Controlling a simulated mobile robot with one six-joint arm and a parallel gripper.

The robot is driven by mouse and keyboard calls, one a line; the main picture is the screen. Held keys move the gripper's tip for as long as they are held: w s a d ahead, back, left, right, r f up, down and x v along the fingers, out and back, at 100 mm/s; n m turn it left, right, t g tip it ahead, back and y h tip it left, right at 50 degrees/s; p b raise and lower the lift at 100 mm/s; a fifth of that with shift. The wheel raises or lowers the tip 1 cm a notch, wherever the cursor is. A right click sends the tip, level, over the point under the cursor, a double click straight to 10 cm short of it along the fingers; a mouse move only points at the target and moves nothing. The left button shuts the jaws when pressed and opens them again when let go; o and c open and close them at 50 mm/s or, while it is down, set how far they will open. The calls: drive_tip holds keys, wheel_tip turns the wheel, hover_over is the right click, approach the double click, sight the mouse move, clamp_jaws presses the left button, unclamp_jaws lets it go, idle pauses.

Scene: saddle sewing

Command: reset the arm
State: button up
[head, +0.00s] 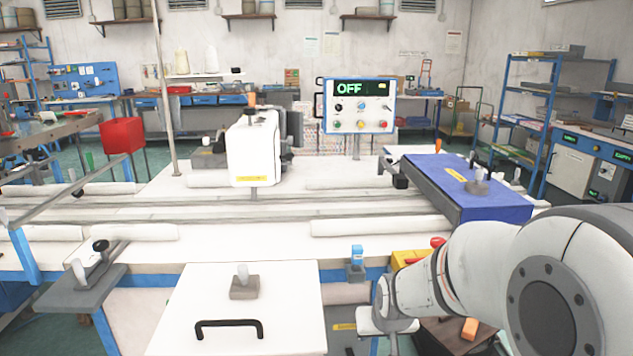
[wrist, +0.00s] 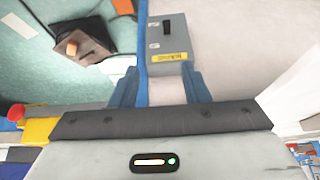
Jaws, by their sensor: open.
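My arm (head: 450,275) reaches in from the right in the head view, in front of the sewing table. My gripper (head: 384,322) hangs low beside the table's front edge, by the right side of the white front panel. In the wrist view the two blue fingers of my gripper (wrist: 162,80) stand apart with nothing seen between them. A grey switch box (wrist: 170,42) with a black lever and a yellow label lies just beyond the fingertips. I cannot tell whether the fingers touch it.
The sewing table (head: 240,222) carries a white sewing head (head: 254,148) and a control box (head: 355,104) reading OFF. A blue-covered block (head: 455,185) sits at right. A white panel (head: 240,310) with a black handle is in front. A dark stand (wrist: 88,40) lies below.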

drive_tip(key=s+d+r+g+p, duration=0.2)
drive_tip(key=s+r+p, duration=0.7)
drive_tip(key=s+r, duration=0.9)
drive_tip(key=shift+r+g, duration=0.25)
drive_tip(key=shift+g, duration=0.15)
drive_tip(key=shift+c, duration=0.6)
